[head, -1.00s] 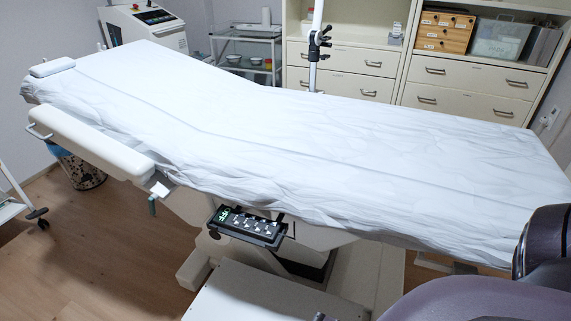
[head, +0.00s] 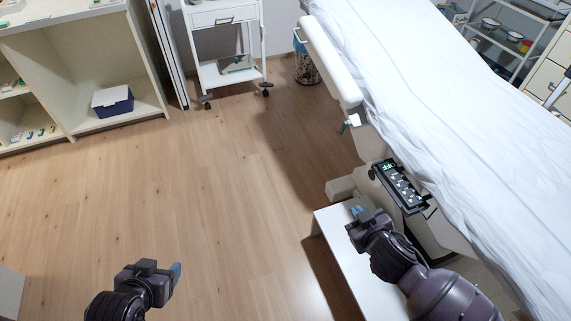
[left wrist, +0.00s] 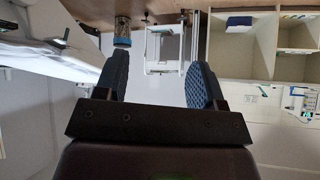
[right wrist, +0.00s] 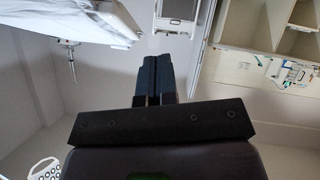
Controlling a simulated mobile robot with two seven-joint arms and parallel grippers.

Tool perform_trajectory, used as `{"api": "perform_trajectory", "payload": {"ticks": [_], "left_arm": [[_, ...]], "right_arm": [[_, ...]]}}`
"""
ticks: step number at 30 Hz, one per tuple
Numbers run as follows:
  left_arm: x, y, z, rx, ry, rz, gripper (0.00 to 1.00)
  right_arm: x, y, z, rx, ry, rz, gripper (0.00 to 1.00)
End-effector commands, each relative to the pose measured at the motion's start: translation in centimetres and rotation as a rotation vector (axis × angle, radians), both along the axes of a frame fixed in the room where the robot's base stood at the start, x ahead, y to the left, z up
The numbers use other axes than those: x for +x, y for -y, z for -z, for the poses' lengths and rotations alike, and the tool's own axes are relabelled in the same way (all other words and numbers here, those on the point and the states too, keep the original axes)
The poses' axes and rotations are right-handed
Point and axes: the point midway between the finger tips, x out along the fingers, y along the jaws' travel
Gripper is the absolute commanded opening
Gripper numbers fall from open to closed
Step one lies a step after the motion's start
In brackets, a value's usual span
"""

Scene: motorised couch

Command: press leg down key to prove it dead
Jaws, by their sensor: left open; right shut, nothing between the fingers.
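The control panel (head: 400,187) is a black strip on the near side of the couch, with a lit green display at its far end and several pale keys. The key markings are too small to read, so I cannot tell which is leg down. My right gripper (head: 360,212) is shut and empty, left of the panel and apart from it in the picture. Its closed fingers show in the right wrist view (right wrist: 159,65). My left gripper (head: 175,275) is over the floor at lower left, far from the panel. In the left wrist view (left wrist: 157,75) its fingers are wide apart and empty.
The couch (head: 440,90) with a white sheet fills the right side, with a padded armrest (head: 331,62). A white base box (head: 345,260) lies below my right gripper. A white trolley (head: 228,75), a bin (head: 306,68) and shelves stand behind. The wooden floor at left is clear.

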Motion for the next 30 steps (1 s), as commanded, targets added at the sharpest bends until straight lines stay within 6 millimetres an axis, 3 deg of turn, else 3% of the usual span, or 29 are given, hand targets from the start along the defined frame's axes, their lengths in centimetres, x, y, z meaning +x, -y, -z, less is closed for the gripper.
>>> {"api": "perform_trajectory", "payload": {"ticks": [4,8,11,15,21,25,30], "left_arm": [[0.3,0.0,0.4,-0.002,0.042,0.006,0.63],[0.6,0.0,0.8,-0.004,0.088,0.012,0.63],[0.7,0.1,1.3,-0.006,0.128,0.017,0.63],[0.7,0.1,1.8,-0.009,0.182,0.024,0.63],[0.5,0.1,2.4,-0.012,0.227,0.030,0.63],[0.5,0.1,2.6,-0.014,0.241,0.032,0.63],[0.5,0.1,2.7,-0.013,0.246,0.033,0.63]], "right_arm": [[2.6,-0.1,0.8,-0.054,0.069,-0.133,0.00],[5.2,1.4,1.9,-0.124,0.106,-0.281,0.00],[7.4,4.3,2.7,-0.198,0.104,-0.403,0.00],[10.4,10.7,3.1,-0.316,0.044,-0.535,0.00],[12.8,18.2,2.3,-0.426,-0.057,-0.607,0.00],[13.3,20.7,1.8,-0.458,-0.096,-0.616,0.00],[13.5,21.7,1.6,-0.470,-0.112,-0.621,0.00]]}}
